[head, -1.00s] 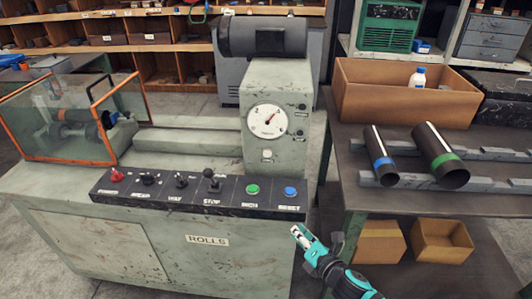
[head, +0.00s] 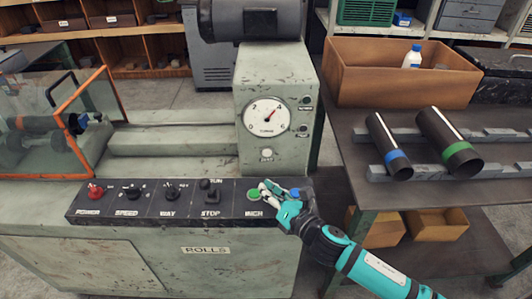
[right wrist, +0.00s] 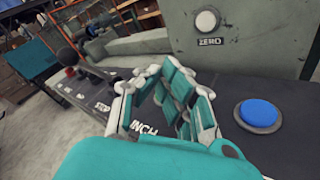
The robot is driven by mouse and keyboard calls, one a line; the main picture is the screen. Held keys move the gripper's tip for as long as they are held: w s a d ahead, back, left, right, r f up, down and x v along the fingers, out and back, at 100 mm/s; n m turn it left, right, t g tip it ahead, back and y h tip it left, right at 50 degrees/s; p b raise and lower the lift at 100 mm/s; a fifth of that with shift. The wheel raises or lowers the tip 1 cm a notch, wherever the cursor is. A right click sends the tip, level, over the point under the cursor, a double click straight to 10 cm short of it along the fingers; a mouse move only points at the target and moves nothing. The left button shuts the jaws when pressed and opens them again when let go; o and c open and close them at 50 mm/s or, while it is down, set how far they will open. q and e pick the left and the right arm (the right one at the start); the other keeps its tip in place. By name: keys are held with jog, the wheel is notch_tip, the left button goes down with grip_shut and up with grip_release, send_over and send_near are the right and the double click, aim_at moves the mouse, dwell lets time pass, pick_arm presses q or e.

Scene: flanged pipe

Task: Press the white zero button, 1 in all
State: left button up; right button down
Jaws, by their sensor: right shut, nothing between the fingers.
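The white zero button (head: 266,153) is on the upright face of the grey-green machine column, below the round dial. My right gripper (head: 265,188) is shut and empty over the right part of the dark control panel, near the green button. It is below and in front of the zero button, apart from it. In the wrist view its fingertips (right wrist: 162,66) are together, left of and below the button. My left gripper is out of view.
The dark panel (head: 109,210) carries a red knob (head: 96,191), black levers, a green button (head: 254,194) and a blue button (right wrist: 259,112). The dial (head: 266,117) is above. A bench with two pipes and a cardboard box (head: 390,92) stands right.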

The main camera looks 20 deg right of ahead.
aim_at(267, 153)
jog(key=w, duration=0.2)
jog(key=w+d, duration=0.1)
jog(key=w, duration=0.1)
jog(key=shift+w+d, duration=0.15)
jog(key=shift+w+d+b, duration=0.15)
jog(key=shift+w, duration=0.4)
jog(key=shift+w+d+b, duration=0.15)
jog(key=shift+w, duration=0.4)
jog(key=shift+w+d, duration=0.1)
jog(key=shift+w, duration=0.3)
jog(key=shift+w+d, duration=0.15)
jog(key=shift+w, duration=0.3)
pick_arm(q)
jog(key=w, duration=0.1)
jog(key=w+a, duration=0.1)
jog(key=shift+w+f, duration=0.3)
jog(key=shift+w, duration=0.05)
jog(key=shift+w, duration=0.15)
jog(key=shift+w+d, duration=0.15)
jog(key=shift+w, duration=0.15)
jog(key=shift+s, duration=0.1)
pick_arm(e)
jog(key=shift+w, duration=0.1)
